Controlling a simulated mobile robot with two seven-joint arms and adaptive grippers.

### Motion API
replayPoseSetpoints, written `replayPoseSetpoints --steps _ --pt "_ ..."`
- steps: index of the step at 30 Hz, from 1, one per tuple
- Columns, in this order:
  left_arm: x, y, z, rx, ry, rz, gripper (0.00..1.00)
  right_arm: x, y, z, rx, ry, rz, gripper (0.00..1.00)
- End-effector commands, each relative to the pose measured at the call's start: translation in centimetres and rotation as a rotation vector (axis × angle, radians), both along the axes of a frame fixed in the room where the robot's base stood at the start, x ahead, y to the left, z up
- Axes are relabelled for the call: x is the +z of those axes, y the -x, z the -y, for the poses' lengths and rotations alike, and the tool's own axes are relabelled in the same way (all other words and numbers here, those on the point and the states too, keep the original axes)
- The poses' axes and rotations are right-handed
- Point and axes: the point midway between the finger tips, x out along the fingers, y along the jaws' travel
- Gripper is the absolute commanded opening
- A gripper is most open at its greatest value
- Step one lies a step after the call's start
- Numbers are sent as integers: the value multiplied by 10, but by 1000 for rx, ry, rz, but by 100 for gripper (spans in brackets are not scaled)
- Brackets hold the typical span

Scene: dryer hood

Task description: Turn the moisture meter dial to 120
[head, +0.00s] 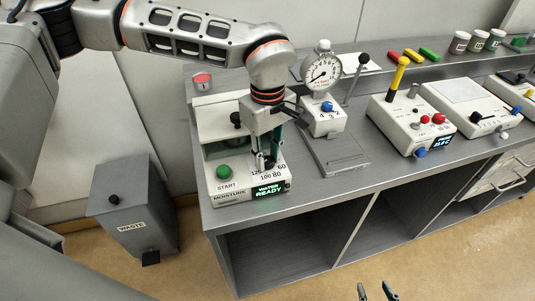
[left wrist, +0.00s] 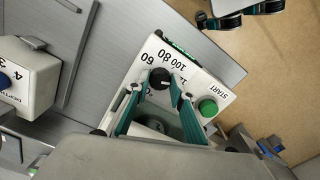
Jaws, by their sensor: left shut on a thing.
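The moisture meter (head: 225,187) stands at the left end of the grey bench. It has a green START button (head: 223,172) and a lit display (head: 269,190) reading "WATER READY". Its black dial (left wrist: 159,78) shows in the left wrist view, beside printed numbers including 60, 80 and 100. The 120 label is partly hidden in the head view. My left gripper (head: 264,163) points down over the dial, and its fingers (left wrist: 154,86) are closed around the knob. The dial's exact setting is hard to read. My right gripper (head: 376,291) is open and empty, low in front of the bench.
A dial gauge on a stand (head: 321,68) is right of the meter. A white device with a yellow-handled lever (head: 397,75) stands farther right. A red button (head: 202,79) is behind the meter. A grey waste bin (head: 135,205) stands on the floor left of the bench.

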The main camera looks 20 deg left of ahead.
Motion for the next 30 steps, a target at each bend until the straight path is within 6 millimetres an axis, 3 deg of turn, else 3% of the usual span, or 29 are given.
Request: replayPoseSetpoints --steps 7,8,9,22,30 --pt "0 0 0 -2 1 1 1 0 0 0 0 0 0 40" --pt "0 0 0 -2 1 1 31 0 0 0 0 0 0 40" --pt "0 0 0 -2 1 1 40 0 0 0 0 0 -1 40" --pt "6 -1 0 1 0 2 40 -2 1 2 -1 3 -5 40" --pt "52 -1 0 1 1 5 40 -1 0 1 -1 1 -3 40"
